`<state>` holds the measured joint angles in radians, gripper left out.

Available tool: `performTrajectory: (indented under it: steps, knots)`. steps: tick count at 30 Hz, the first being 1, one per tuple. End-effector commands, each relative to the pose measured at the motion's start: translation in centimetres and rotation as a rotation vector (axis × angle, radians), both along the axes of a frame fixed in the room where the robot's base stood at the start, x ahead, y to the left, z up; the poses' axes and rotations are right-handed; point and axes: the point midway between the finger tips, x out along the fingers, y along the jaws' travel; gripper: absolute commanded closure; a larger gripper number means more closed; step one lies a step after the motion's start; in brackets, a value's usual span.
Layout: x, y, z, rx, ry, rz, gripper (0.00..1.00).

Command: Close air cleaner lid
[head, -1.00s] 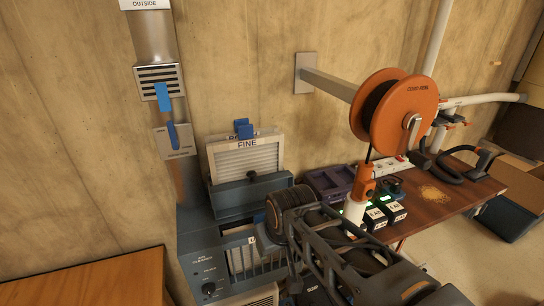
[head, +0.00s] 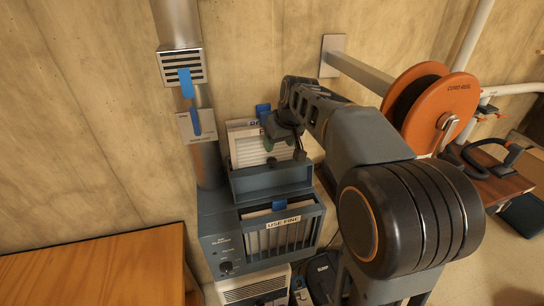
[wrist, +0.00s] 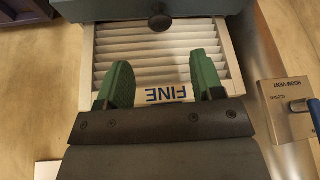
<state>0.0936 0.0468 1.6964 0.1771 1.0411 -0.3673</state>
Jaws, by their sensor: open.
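The air cleaner (head: 222,250) is a blue-grey cabinet below the wall duct. Its upper bay shows white pleats and a blue tab (head: 279,205) behind a "USE FINE" label (head: 283,222). The blue-grey lid (head: 262,184) stands raised at the back of the cabinet, with a dark round knob (head: 272,162) at its top edge; the wrist view shows the knob (wrist: 158,22) too. Behind it stands a white pleated filter marked FINE (wrist: 167,93). My gripper (wrist: 160,62) has its green fingers spread and empty, in front of this filter and just short of the knob.
A wall vent with blue levers (head: 195,124) is left of the filters. An orange cord reel (head: 430,105) sticks out on an arm at the right. A wooden surface (head: 95,265) is at the lower left. My arm hides much of the bench on the right.

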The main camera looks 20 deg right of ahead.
Motion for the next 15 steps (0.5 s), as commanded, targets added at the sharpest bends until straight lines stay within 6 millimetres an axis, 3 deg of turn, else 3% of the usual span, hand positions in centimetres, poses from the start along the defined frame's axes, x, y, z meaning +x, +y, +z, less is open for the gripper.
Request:
performTrajectory:
  steps: [6, 15]
  knots:
    - [1.5, 0.6, -3.8, 0.0, 0.003, 0.002, 0.39]
    - [2.7, 1.0, -6.9, 0.0, 0.0, 0.002, 0.39]
